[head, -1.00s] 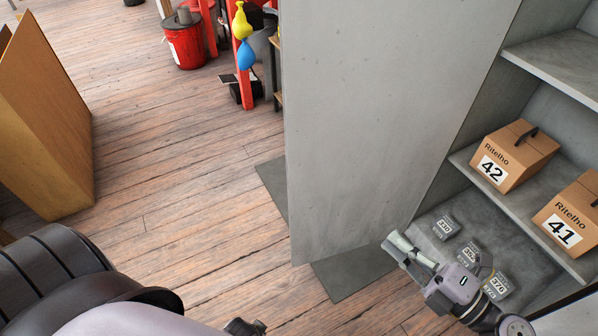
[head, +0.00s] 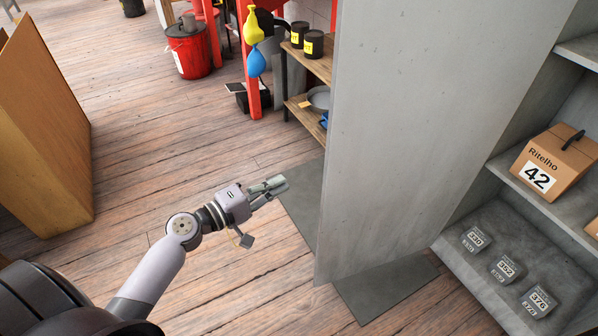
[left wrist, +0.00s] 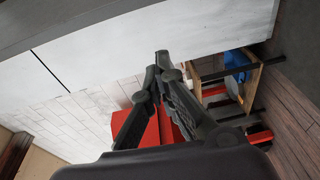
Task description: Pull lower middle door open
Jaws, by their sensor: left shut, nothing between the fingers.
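A tall grey door panel (head: 430,130) stands swung out from a grey cabinet in the head view, and the shelves inside are exposed to its right. No handle shows on it. My left gripper (head: 272,188) is left of the door's free edge, apart from it, with its fingers shut and empty. In the left wrist view the black fingers (left wrist: 160,66) meet at their tips in front of a pale surface. My right gripper is out of view.
The cabinet (head: 470,262) holds a box marked 42 (head: 552,160) and several small grey boxes (head: 505,270). A wooden shelf unit (head: 318,66) with cans stands behind the door. A brown panel (head: 45,130) is at left. Open plank floor (head: 150,130) lies between.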

